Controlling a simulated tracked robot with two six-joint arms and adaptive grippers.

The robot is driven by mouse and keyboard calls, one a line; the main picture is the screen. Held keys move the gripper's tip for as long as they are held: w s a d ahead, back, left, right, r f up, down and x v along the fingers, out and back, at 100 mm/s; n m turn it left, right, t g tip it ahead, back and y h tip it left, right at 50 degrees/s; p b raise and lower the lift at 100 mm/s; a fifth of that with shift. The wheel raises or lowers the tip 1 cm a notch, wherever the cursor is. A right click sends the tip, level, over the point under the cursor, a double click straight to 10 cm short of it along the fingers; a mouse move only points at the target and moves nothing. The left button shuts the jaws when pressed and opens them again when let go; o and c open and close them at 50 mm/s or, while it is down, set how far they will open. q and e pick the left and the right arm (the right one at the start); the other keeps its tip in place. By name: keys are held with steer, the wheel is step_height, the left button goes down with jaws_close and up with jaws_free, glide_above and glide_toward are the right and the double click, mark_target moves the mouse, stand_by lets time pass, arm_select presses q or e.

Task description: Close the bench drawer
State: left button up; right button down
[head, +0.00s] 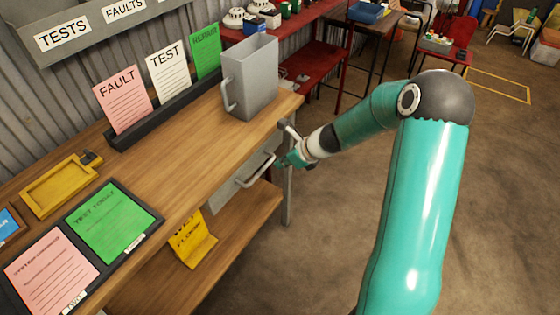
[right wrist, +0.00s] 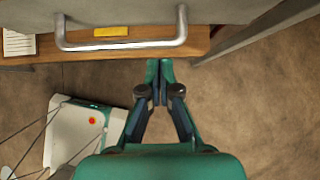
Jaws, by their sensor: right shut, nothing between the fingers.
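The wooden bench (head: 190,150) runs along the left of the head view. Its grey drawer front (head: 228,186) with a metal bar handle (head: 257,170) shows under the top's front edge, towards the far end. How far the drawer stands out cannot be told. My right gripper (head: 281,163) is shut and empty, close beside the handle's far end. In the right wrist view the handle (right wrist: 122,44) crosses the top left, and the gripper's closed fingertips (right wrist: 159,64) point at the area just below its right end; contact cannot be told. My left gripper is out of view.
A grey jug (head: 250,78) stands near the bench's far end, above the drawer. A card rack (head: 165,112) and a yellow tray (head: 60,185) are on the top. A yellow sign (head: 192,240) hangs at the lower shelf. The floor (head: 330,240) right of the bench is clear.

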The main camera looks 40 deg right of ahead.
steer(key=s+f+p+v, duration=0.1)
steer(key=p+v, duration=0.2)
steer(key=v, duration=0.9)
steer(key=a+f+n+g+y, duration=0.2)
steer(key=a+f, duration=0.3)
steer(key=a, duration=0.3)
steer(key=a+f+n+g+y, duration=0.25)
steer(key=a+f, duration=0.25)
steer(key=a, duration=0.4)
steer(key=s+a+f+n+g+h, duration=0.1)
steer(key=s+a+f+n, duration=0.4)
steer(key=n, duration=0.8)
steer(key=s+a+f+n+g+h, duration=0.1)
steer(key=s+a+f+n, duration=0.5)
steer(key=n, duration=0.7)
step_height(320, 180, down, 3)
steer(key=a, duration=0.2)
steer(key=shift+a, duration=0.3)
steer(key=shift+s+g, duration=0.1)
steer(key=shift+g, duration=0.15)
